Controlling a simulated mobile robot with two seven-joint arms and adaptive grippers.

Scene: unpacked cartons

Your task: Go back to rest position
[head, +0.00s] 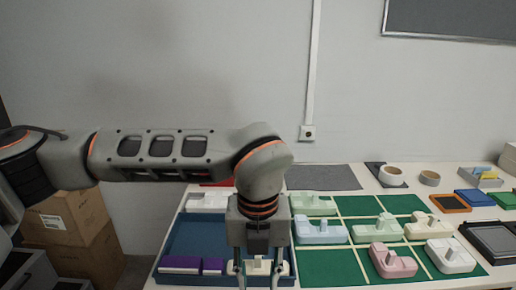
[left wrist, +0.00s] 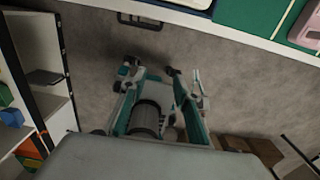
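My left arm reaches in from the left in the head view, with its gripper (head: 258,278) pointing down in front of the blue tray (head: 205,238). Its two fingers stand apart, and it looks open. A cream-white piece (head: 258,267) shows between and behind the fingers, in the tray's front part; I see no grip on it. The fingertips run to the bottom edge of the picture. My right gripper is in neither view.
Cartons (head: 70,220) stand at left. Shelves (left wrist: 40,75) flank the floor (left wrist: 225,85).

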